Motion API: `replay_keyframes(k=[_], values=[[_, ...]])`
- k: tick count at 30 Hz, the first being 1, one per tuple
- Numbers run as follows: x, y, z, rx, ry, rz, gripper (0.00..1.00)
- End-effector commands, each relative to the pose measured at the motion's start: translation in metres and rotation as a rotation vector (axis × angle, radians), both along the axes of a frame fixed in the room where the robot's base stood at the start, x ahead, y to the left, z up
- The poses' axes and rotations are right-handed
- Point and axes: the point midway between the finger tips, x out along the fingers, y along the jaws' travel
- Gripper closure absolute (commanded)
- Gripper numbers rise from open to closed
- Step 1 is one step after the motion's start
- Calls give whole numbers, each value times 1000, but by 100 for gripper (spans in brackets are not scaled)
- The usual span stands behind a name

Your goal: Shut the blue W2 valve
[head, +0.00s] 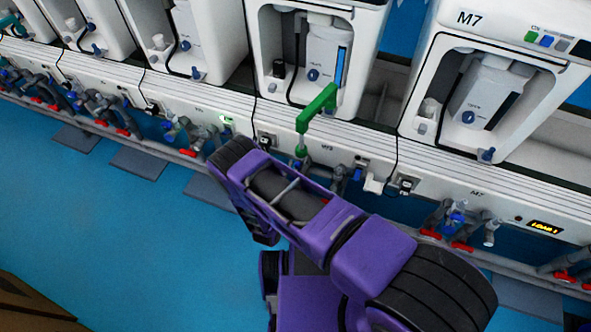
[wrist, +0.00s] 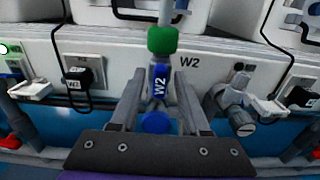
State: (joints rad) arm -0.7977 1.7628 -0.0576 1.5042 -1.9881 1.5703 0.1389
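The blue W2 valve (wrist: 160,80) is in the middle of the wrist view, just below a green fitting (wrist: 162,40). Its blue part carries a white "W2" reading along its upright length. A round blue piece (wrist: 156,123) shows lower down, nearer my gripper. My gripper (wrist: 160,88) is open, with one finger on each side of the valve. A gap seems to show on each side; contact cannot be told. In the head view my purple arm hides the gripper and most of the valve, while the green pipe (head: 318,112) above it shows.
A grey pipe fitting (wrist: 236,105) is right of the valve, beside a white plug piece (wrist: 268,103). The M7 machine (head: 475,100) stands at right. Blue floor (head: 110,230) is open at left.

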Motion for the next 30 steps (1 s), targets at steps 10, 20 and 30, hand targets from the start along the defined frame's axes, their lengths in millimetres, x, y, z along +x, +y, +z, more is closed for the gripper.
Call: replay_keyframes(k=[10,20,30], values=[[0,0,0,0,0,0,100],[0,0,0,23,-8,1,100],[-1,0,0,203,-74,2,100]])
